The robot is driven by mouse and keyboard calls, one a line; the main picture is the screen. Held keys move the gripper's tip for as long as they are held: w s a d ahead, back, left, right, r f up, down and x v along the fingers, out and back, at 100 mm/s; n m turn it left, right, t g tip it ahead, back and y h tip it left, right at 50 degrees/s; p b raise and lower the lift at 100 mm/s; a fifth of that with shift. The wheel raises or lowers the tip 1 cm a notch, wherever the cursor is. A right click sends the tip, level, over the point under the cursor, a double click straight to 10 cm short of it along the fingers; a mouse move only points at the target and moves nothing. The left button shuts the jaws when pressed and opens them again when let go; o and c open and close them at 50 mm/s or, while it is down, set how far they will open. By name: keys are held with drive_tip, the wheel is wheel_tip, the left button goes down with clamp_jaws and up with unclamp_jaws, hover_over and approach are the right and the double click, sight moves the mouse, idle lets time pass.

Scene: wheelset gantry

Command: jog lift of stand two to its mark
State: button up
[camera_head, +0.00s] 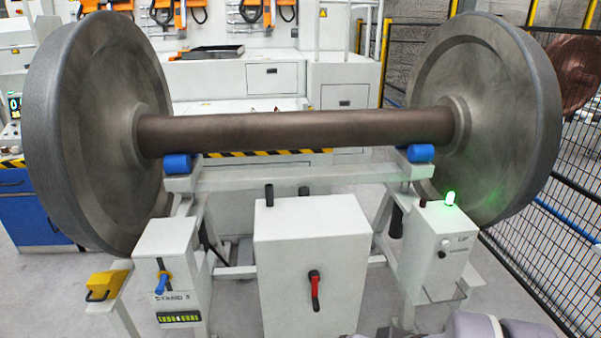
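A wheelset with two large grey wheels (95,130) and a brown axle (300,131) rests on the blue rollers (421,153) of a white stand (290,178). A white box (165,245) at the left has a blue lever (162,283), a label too blurred to read surely, and a lit yellow-green strip (180,317). A white middle cabinet (285,245) has a red handle (314,290) pointing down. A white control box (425,240) at the right has a lit green lamp (450,197), a dark red button and small controls. My gripper is not in view; part of my arm shows at the bottom right.
A yellow box (106,285) sits on a white post at the left. A black mesh fence (555,235) with yellow posts closes the right side. Behind stand white cabinets (270,75) and orange tools on a wall. Grey floor shows around the stand.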

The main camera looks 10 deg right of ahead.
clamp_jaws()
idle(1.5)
